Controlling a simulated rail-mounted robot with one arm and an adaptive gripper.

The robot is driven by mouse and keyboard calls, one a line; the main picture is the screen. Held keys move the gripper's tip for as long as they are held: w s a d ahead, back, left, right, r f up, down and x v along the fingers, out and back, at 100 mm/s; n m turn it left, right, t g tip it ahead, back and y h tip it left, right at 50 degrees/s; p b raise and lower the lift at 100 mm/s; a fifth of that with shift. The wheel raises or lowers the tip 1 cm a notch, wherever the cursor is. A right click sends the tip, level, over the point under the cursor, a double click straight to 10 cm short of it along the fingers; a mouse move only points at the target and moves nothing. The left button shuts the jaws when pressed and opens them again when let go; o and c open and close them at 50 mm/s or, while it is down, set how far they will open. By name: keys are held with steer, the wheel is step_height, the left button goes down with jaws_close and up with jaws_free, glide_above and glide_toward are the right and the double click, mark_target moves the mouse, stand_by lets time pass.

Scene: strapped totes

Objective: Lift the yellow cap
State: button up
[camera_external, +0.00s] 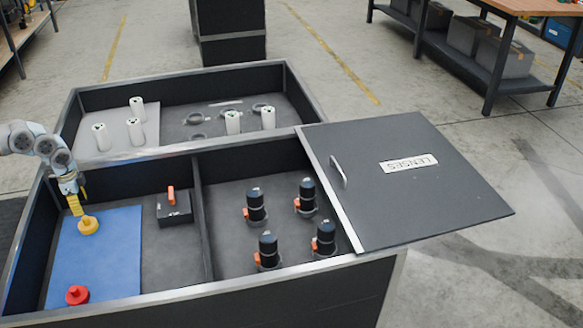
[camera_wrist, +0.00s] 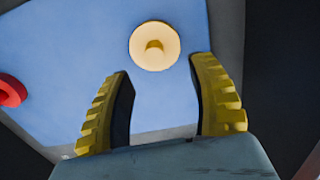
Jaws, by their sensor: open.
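The yellow cap (camera_external: 88,226) is a round disc with a small knob, lying on the blue mat (camera_external: 115,262) in the front left compartment of the tote. In the wrist view the yellow cap (camera_wrist: 155,46) shows from above, past the fingertips and apart from them. My gripper (camera_external: 76,208) is just above and beside the cap in the external view. Its yellow ribbed fingers (camera_wrist: 160,82) are open with nothing between them.
A red cap (camera_external: 77,294) lies on the mat's front edge, also at the wrist view's left (camera_wrist: 10,90). A dark box with an orange handle (camera_external: 174,208) stands right of the mat. Beyond a divider (camera_external: 203,215) stand several black lenses. A lid marked LENSES (camera_external: 450,205) lies right.

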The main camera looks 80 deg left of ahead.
mark_target(84, 218)
steer(key=shift+s+d+f+b, duration=0.1)
steer(key=shift+d+f+b, duration=0.1)
steer(key=shift+f+b, duration=1.15)
steer(key=shift+s+d+f+b, duration=0.15)
steer(key=shift+f+b, duration=0.45)
steer(key=shift+f, duration=1.35)
jaws_close()
